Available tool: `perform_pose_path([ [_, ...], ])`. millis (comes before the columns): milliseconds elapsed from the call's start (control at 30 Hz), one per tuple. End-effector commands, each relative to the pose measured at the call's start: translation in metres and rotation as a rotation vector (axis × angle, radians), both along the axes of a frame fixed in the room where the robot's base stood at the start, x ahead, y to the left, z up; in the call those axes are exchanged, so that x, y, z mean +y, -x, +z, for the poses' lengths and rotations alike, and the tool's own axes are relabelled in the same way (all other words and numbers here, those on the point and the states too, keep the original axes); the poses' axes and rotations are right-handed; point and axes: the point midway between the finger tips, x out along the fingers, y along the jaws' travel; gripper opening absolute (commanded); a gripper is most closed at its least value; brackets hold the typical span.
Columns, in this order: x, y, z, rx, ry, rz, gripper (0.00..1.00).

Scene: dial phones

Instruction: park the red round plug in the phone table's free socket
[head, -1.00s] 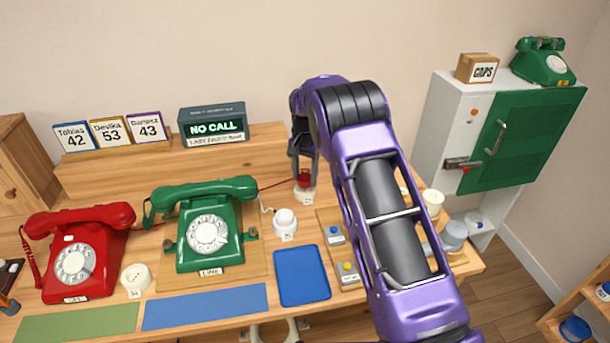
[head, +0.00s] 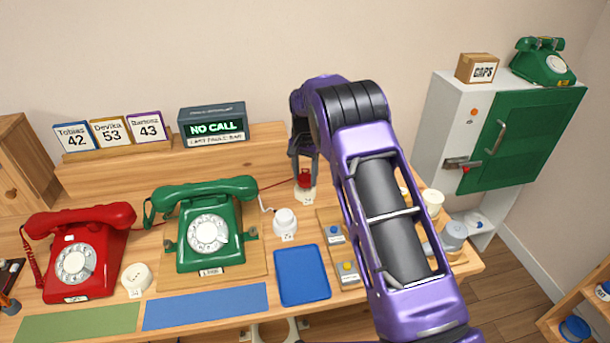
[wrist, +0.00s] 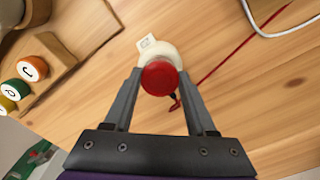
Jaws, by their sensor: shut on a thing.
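The red round plug (head: 305,180) is between the fingertips of my gripper (head: 304,170), at the back of the phone table. It also shows in the wrist view (wrist: 160,78), with both fingers shut on its sides. A white round socket (head: 306,195) is directly under the plug; its rim shows behind the plug in the wrist view (wrist: 170,52). I cannot tell whether the plug is fully seated in it. Another white socket (head: 137,279) stands uncovered between the red and green phones. A third socket (head: 285,221) holds a white plug with a pale cord.
A green dial phone (head: 208,230) and a red dial phone (head: 76,262) stand left of my arm. A red cord (wrist: 225,60) runs across the wood beside the plug. A blue mat (head: 302,276) and a button panel (head: 341,262) lie in front. A white cabinet stands right.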

Motion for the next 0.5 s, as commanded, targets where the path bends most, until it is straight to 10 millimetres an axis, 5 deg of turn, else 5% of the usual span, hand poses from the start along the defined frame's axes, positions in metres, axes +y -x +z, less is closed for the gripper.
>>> perform_pose_path([
  [500,0.0,0.0,-0.0044,0.0,0.0,0.0,0.12],
])
